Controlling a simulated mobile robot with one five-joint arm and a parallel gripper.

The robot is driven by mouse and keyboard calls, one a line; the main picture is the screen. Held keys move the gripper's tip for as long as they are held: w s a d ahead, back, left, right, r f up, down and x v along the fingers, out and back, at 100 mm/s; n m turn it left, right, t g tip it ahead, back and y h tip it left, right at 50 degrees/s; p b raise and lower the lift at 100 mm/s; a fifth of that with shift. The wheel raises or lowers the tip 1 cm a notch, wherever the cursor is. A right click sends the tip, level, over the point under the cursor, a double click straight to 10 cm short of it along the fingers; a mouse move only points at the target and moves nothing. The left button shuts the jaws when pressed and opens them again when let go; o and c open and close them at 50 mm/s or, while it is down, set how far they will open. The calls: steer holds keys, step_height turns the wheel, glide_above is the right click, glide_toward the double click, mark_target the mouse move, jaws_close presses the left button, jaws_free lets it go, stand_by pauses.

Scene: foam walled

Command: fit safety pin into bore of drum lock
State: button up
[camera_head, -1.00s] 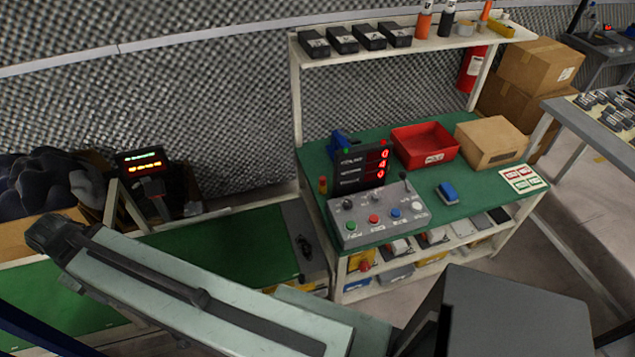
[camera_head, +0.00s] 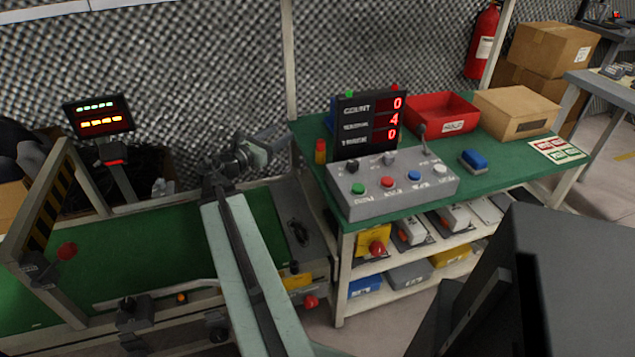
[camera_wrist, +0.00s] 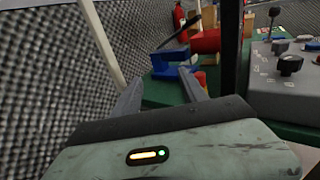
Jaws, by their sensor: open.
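My gripper (camera_head: 283,140) is at the left edge of the green bench, its fingers pointing toward the bench's back left corner. In the wrist view its two fingers (camera_wrist: 160,82) are apart with nothing between them. A small red and yellow upright piece (camera_head: 320,152) stands at the bench's left edge; it also shows in the wrist view (camera_wrist: 201,78), just beyond the right finger. A blue bracket-like fixture (camera_wrist: 170,60) stands behind it, mostly hidden by the counter display in the head view. I cannot tell which thing is the safety pin or the drum lock.
The counter display (camera_head: 368,124) and grey button box (camera_head: 392,183) stand right of my gripper. A red bin (camera_head: 442,117), cardboard box (camera_head: 516,110) and blue block (camera_head: 473,160) are farther right. A green conveyor (camera_head: 150,245) with a striped frame (camera_head: 40,215) lies left.

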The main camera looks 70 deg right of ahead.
mark_target(321, 151)
steer(key=s+d+f+b, duration=0.1)
steer(key=s+d, duration=0.1)
steer(key=s, duration=0.1)
steer(key=s+d+f+m+g+b, duration=0.1)
steer(key=s+d+f, duration=0.1)
steer(key=s, duration=0.1)
steer(key=s+d+f+g+b, duration=0.1)
steer(key=s+d+f, duration=0.1)
steer(key=s, duration=0.1)
steer(key=shift+s+f+y, duration=0.1)
steer(key=shift+f+y, duration=0.05)
steer(key=shift+y, duration=0.25)
steer(key=shift+s+x, duration=0.25)
steer(key=shift+x, duration=2.5)
steer(key=shift+a+f, duration=0.1)
steer(key=shift+a, duration=0.1)
jaws_close()
